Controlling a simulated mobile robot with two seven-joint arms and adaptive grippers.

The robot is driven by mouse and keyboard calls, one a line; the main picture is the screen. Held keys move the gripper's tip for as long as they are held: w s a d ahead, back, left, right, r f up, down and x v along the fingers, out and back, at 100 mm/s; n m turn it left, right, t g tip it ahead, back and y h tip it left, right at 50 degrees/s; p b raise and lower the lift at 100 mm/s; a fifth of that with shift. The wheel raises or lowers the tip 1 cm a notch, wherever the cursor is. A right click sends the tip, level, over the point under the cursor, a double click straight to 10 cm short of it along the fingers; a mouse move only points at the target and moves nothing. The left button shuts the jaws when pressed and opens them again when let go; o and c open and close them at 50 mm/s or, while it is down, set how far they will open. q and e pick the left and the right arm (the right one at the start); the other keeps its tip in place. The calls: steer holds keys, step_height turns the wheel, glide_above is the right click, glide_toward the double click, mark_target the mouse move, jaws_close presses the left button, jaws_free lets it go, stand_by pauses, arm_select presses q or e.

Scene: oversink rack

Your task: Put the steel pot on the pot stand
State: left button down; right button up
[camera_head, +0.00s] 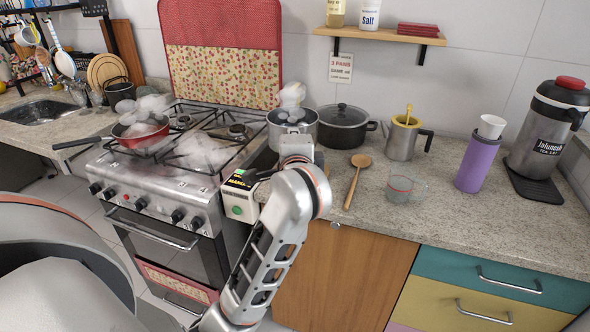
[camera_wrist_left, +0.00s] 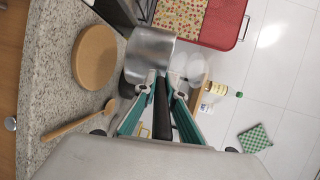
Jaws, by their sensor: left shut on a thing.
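The steel pot (camera_head: 278,130) is in the head view at the right rear edge of the stove, beside the black pot. Wisps of steam rise over it. In the wrist view the steel pot (camera_wrist_left: 152,52) is just beyond my fingertips. My left gripper (camera_wrist_left: 160,84) is shut on its dark handle (camera_wrist_left: 162,112). The wrist hides the gripper in the head view. A round cork disc, the pot stand (camera_wrist_left: 95,57), lies flat and bare on the counter in the wrist view. My arm hides it in the head view. Whether the pot touches anything below cannot be told. My right gripper is not in view.
The black lidded pot (camera_head: 344,128) stands right of the steel pot. A wooden spoon (camera_head: 354,182) and a glass cup (camera_head: 402,189) lie further forward. A red pan (camera_head: 141,132) steams on the stove (camera_head: 165,185). A wall shelf (camera_head: 380,36) is above.

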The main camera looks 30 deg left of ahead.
arm_select(q)
step_height(320, 180, down, 7)
steer(key=shift+f+b, duration=0.2)
steer(key=shift+b, duration=0.25)
steer(key=shift+f+b, duration=0.25)
steer(key=shift+b, duration=0.05)
steer(key=c, duration=2.2)
jaws_free()
steer(key=shift+o, duration=0.3)
